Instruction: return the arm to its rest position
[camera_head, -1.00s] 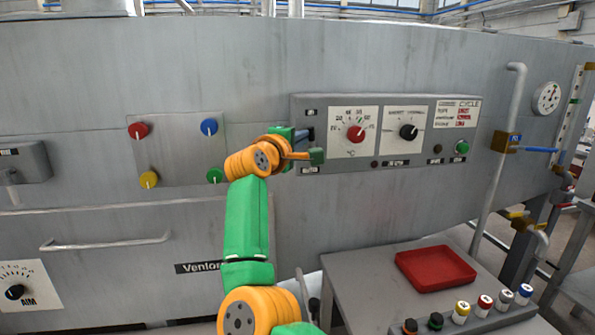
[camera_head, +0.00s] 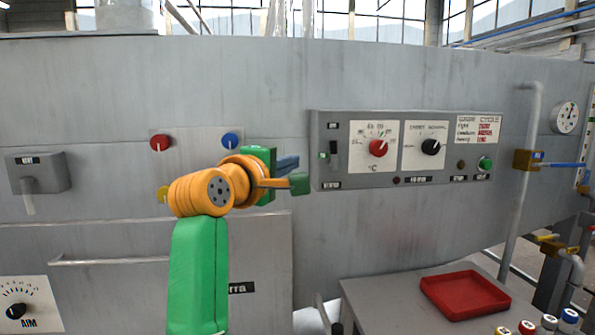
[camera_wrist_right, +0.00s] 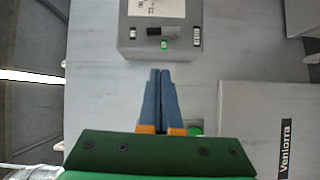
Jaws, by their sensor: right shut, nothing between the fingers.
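My right arm rises from the bottom of the head view, with green and orange links. My right gripper (camera_head: 297,160) has blue fingers and is at the left of the grey control panel (camera_head: 318,150), apart from it in the picture. In the right wrist view the gripper (camera_wrist_right: 160,72) has its two blue fingers together, with nothing between them. The panel's toggle switch (camera_head: 334,155) is clear of the gripper, and the panel also shows at the top of the wrist view (camera_wrist_right: 130,38). My left arm is not in view.
The large grey machine wall (camera_head: 100,100) is close in front. It carries a red knob (camera_head: 161,142), a blue knob (camera_head: 230,140) and a handle bar (camera_head: 110,260). A table (camera_head: 385,295) with a red tray (camera_head: 465,294) stands at lower right. A pipe (camera_head: 520,180) runs down the right.

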